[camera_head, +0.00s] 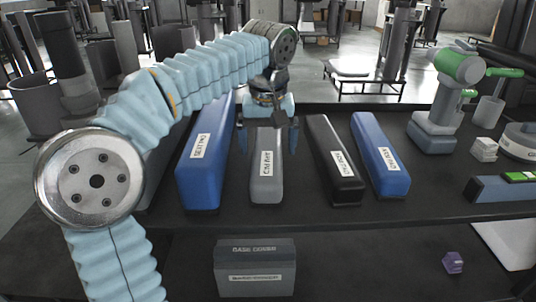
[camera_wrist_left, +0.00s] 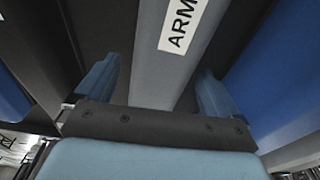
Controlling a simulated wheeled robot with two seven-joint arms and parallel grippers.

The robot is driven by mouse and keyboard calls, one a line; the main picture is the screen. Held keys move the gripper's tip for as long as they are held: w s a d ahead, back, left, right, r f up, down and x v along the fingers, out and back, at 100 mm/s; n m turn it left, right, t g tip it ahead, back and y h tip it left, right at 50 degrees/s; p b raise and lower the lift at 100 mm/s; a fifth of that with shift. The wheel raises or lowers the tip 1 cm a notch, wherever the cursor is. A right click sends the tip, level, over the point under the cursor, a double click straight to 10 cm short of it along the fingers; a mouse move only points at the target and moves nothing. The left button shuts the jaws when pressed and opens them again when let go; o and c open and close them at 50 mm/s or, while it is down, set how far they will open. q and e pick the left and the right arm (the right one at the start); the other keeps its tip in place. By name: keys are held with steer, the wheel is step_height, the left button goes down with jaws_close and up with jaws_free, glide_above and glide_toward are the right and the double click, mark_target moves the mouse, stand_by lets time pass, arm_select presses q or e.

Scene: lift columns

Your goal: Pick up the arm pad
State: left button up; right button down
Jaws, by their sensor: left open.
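A grey bar-shaped pad (camera_head: 267,190) lies lengthwise on the dark table, with a white label on top. In the left wrist view the grey pad (camera_wrist_left: 170,75) has a label beginning "ARM". My left gripper (camera_head: 267,143) is over the far part of this pad, pointing down, open, with one finger on each side. The wrist view also shows the pad between the two fingers of the left gripper (camera_wrist_left: 160,90), with no clear contact. A black pad (camera_head: 332,160) and a blue pad (camera_head: 380,155) lie to its right; both have white labels. My right gripper is out of view.
A blue labelled pad (camera_head: 205,170) lies close to the left of the grey one. A green and grey device (camera_head: 436,125) and small items stand at the right. A grey labelled box (camera_head: 254,270) and a purple piece (camera_head: 453,263) sit lower, below the table edge.

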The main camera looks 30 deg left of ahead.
arm_select(q)
steer(key=shift+f, duration=0.6)
steer(key=c, duration=1.4)
steer(key=shift+r, duration=0.15)
steer(key=shift+w+r, duration=0.1)
steer(key=shift+r, duration=0.1)
step_height(320, 180, up, 2)
steer(key=shift+r+p, duration=0.2)
steer(key=shift+p, duration=0.25)
steer(key=d+r, duration=0.1)
steer(key=r, duration=0.1)
steer(key=s+d+r, duration=0.1)
steer(key=r, duration=0.1)
steer(key=s+d+r+p, duration=0.1)
steer(key=d+r, duration=0.1)
steer(key=shift+s, duration=0.25)
steer(key=s+d+r, duration=0.1)
steer(key=d, duration=0.1)
steer(key=s+d+r, duration=0.1)
steer(key=s+d, duration=0.1)
steer(key=d, duration=0.1)
steer(key=s+d+r, duration=0.2)
steer(key=shift+s+d, duration=0.2)
steer(key=shift+d, duration=0.1)
